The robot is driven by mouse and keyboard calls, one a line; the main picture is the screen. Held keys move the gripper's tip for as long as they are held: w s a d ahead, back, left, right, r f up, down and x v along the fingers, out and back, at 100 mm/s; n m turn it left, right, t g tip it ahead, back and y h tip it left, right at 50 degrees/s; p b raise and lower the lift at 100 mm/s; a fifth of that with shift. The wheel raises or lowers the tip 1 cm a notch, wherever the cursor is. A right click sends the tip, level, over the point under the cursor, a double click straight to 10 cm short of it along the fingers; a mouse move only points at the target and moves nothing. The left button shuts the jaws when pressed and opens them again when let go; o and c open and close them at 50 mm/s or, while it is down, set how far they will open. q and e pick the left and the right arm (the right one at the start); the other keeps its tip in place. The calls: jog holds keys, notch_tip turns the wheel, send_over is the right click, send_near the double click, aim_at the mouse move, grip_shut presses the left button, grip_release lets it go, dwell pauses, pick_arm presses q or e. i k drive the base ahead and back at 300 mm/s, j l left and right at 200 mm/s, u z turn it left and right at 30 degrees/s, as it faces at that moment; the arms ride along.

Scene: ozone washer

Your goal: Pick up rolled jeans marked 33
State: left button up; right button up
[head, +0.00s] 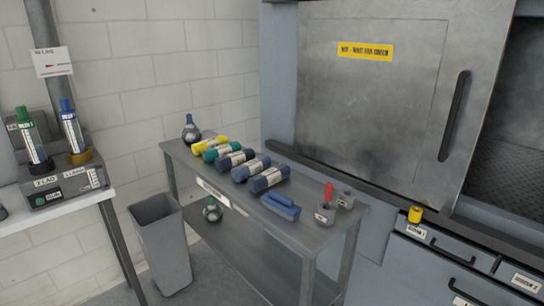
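Several rolled cloth bundles with pale paper bands lie in a row on a grey metal table (310,226). From back to front they are a yellow roll (204,149), a green roll (212,156), a dark navy roll (226,163), a mid-blue roll (241,174) and a larger dark blue roll (259,185). The band print is too small to read, so I cannot tell which roll is marked 33. Neither of my grippers is in view.
A dark bottle (190,131) stands at the back. A grey bin (162,240) is left; a large steel machine door (375,110) is behind.

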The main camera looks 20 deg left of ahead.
aim_at(244, 171)
jog(key=i+j, duration=0.2)
jog(key=j, duration=0.2)
jog(key=i+j, duration=0.15)
jog(key=j, duration=0.25)
jog(key=i+j, duration=0.2)
jog(key=j, duration=0.2)
jog(key=i+j, duration=0.15)
jog(key=j, duration=0.2)
jog(key=i+j, duration=0.2)
jog(key=j, duration=0.2)
